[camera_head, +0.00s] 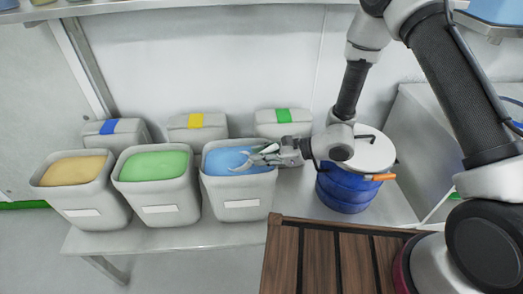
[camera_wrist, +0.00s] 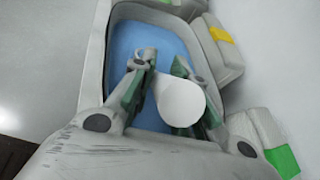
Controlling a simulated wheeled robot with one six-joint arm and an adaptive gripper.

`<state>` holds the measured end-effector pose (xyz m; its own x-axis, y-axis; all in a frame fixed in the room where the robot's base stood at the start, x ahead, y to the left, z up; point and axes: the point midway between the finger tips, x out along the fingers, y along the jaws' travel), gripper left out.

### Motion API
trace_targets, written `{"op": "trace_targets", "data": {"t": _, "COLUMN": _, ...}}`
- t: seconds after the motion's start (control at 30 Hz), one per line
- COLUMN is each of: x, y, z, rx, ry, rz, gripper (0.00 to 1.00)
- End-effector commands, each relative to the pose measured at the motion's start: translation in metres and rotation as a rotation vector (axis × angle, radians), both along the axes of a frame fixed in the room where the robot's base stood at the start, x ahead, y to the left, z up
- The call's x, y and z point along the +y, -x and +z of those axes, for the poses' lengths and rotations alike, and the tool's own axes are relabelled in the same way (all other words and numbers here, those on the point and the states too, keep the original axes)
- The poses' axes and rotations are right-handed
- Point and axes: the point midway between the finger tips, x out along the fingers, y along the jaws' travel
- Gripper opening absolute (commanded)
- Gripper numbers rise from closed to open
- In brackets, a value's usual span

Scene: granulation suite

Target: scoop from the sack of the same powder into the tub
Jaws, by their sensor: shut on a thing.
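My gripper (camera_head: 262,157) is over the open bin of blue powder (camera_head: 243,204) at the right end of the front row. In the wrist view its fingers (camera_wrist: 158,85) are closed around a pale thing with a round white end (camera_wrist: 182,103). This may be the scoop; its far part is hidden. The blue powder (camera_wrist: 130,42) lies behind the fingers there. Whether the held thing touches the powder I cannot tell. A bin of green powder (camera_head: 159,203) and a bin of tan powder (camera_head: 87,208) stand to the left, each with a blank white label.
Behind the bins stand pale containers with blue (camera_head: 109,127), yellow (camera_head: 196,121) and green (camera_head: 284,116) marks. A blue drum (camera_head: 342,192) with a white lid stands at right, an orange-handled thing (camera_head: 380,177) beside it. A slatted brown surface (camera_head: 315,262) is in front.

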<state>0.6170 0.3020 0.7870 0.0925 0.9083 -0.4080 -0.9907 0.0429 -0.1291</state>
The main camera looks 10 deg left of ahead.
Motion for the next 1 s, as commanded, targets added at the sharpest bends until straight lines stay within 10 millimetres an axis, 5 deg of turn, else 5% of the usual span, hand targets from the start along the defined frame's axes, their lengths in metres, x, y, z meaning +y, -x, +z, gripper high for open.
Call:
{"op": "trace_targets", "data": {"t": 0.33, "x": 0.01, "y": -0.002, "z": -0.019, "rx": -0.002, "ry": -0.002, "rz": 0.002, "gripper": 0.0}}
{"op": "trace_targets", "data": {"t": 1.0, "x": 0.005, "y": -0.001, "z": 0.034, "rx": -0.01, "ry": -0.044, "rz": 0.0, "gripper": 0.0}}
